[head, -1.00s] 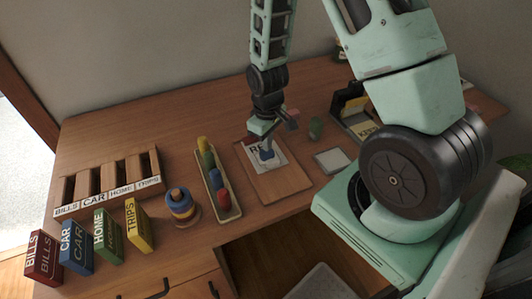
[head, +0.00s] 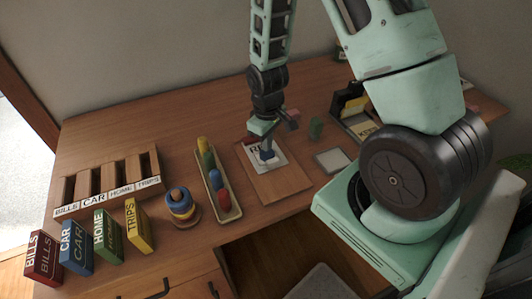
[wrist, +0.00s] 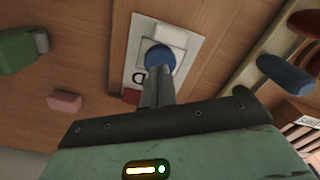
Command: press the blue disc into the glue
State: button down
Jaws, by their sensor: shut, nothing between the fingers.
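The blue disc (head: 267,156) lies on a white printed card (head: 279,152) on a wooden board (head: 275,182). In the wrist view the blue disc (wrist: 160,56) sits on the card (wrist: 139,66) beside a white square (wrist: 170,34). My gripper (head: 266,146) is shut and empty, pointing down with its fingertips right at the disc. In the wrist view the shut fingers (wrist: 157,77) overlap the near edge of the disc. I cannot tell whether they touch it. No glue can be made out; the area under the disc is hidden.
A long tray (head: 219,189) of coloured pieces and a ring stacker (head: 181,207) stand left of the board. A pale square pad (head: 332,161) and a green piece (head: 315,128) lie to the right. Labelled boxes (head: 108,236) and a slotted rack (head: 108,185) are farther left.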

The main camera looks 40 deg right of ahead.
jog(key=shift+f+b, duration=0.6)
jog(key=shift+f, duration=0.25)
dwell(0.8)
jog(key=shift+r, duration=0.15)
dwell(0.6)
notch_tip(320, 180, up, 7)
jog(key=p, duration=0.6)
dwell(0.6)
